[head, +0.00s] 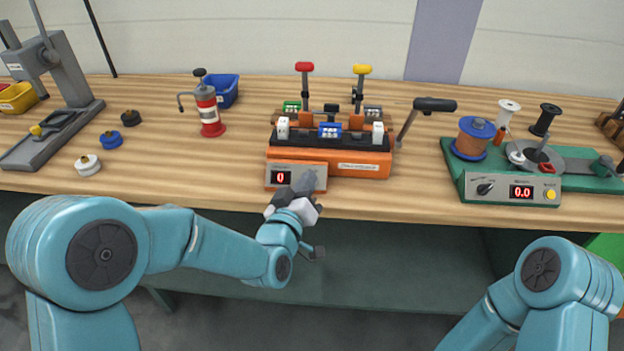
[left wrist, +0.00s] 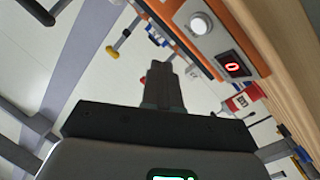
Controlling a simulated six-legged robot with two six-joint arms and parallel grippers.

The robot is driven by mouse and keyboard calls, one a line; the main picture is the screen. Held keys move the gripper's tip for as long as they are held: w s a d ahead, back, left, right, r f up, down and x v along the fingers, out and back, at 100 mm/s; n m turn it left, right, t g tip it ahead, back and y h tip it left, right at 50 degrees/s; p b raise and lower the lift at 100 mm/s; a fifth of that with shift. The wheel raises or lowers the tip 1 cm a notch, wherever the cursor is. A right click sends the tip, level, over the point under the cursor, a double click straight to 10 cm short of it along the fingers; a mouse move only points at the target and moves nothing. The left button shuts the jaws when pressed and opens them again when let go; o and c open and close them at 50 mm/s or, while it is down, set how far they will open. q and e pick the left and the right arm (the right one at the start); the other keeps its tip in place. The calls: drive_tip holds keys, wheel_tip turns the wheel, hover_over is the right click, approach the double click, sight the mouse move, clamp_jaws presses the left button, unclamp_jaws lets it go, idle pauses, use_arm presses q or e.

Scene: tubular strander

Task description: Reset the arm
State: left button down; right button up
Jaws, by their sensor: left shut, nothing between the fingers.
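My left gripper (head: 302,184) is in front of the orange machine (head: 345,161), by the machine's front panel with a red "0" display. Its fingers are shut with nothing between them, and it covers part of that panel. In the left wrist view the shut fingers (left wrist: 162,85) point up the picture, with the orange machine (left wrist: 240,20) and its lit display to their right. I cannot tell whether the fingers touch the panel. My right arm shows only at the lower right of the head view; its gripper is out of the picture.
Bare bench lies between the two machines.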

use_arm(q)
drive_tip(key=shift+f, duration=0.1)
idle(0.5)
drive_tip(key=s+a+f+g+p, duration=0.1)
drive_tip(key=s+f+g, duration=0.2)
drive_tip(key=f, duration=0.4)
drive_tip(key=s+a+f+m+g+p, duration=0.1)
drive_tip(key=s+a+f+g, duration=0.2)
drive_tip(key=f, duration=0.4)
drive_tip(key=s+f+g, duration=0.2)
drive_tip(key=s+f, duration=0.2)
drive_tip(key=f, duration=0.2)
drive_tip(key=s+a+f+g+p, duration=0.1)
drive_tip(key=s+f+g, duration=0.3)
drive_tip(key=s, duration=0.6)
drive_tip(key=s+a+f+g, duration=0.1)
drive_tip(key=s+f+g, duration=0.4)
drive_tip(key=s, duration=0.5)
drive_tip(key=shift+s+f+m+p, duration=0.35)
drive_tip(key=shift+f+m+p, duration=0.05)
drive_tip(key=shift+f, duration=0.2)
